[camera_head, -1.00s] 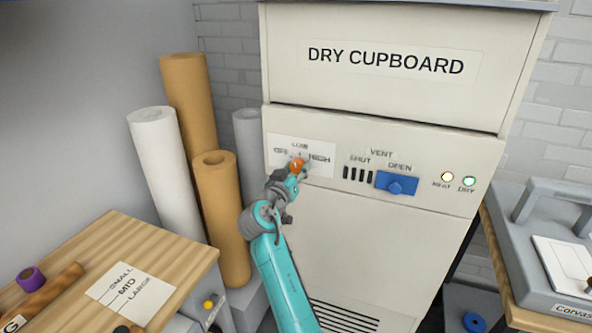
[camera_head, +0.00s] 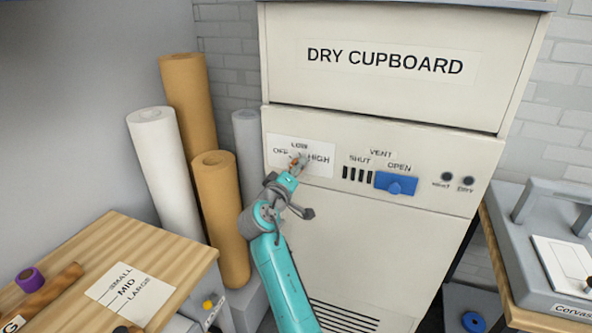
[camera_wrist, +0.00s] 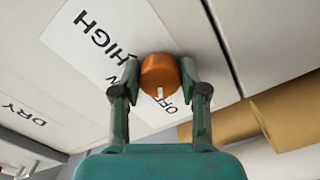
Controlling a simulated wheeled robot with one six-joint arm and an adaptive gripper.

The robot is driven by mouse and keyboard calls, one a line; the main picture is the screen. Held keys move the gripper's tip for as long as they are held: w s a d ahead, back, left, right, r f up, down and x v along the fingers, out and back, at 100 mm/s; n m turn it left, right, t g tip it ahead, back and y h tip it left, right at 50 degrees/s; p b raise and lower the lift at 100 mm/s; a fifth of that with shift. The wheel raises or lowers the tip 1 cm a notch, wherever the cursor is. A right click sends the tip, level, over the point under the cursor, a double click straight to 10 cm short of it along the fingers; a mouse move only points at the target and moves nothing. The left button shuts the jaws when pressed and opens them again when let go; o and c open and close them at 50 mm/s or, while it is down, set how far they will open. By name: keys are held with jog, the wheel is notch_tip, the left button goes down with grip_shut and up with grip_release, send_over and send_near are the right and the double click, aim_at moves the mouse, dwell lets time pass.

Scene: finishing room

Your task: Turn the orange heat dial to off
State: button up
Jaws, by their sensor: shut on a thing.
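The orange heat dial (camera_wrist: 160,72) sits on a white label (camera_wrist: 75,45) marked OFF, LOW and HIGH on the dry cupboard's front. My gripper (camera_wrist: 160,82) is shut on the dial, one finger on each side. The dial's white pointer mark points down in the wrist view, toward the OFF lettering (camera_wrist: 172,108). The LOW lettering is mostly hidden by a finger there. In the head view the dial (camera_head: 295,162) is small and partly hidden by my gripper (camera_head: 297,168), so its pointer cannot be read.
The blue vent slider (camera_head: 396,184) stands at OPEN, right of the dial. The heat lamp (camera_head: 446,177) and dry lamp (camera_head: 468,181) are dark. Paper rolls (camera_head: 222,215) stand left of the cupboard. A wooden table (camera_head: 190,258) is at front left, a grey press (camera_head: 555,235) at right.

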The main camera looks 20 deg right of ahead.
jog(key=shift+n, duration=0.3)
dwell(0.4)
jog(key=o, duration=1.1)
jog(key=shift+o, duration=0.2)
jog(key=v, duration=1.2)
jog(key=shift+f, duration=0.1)
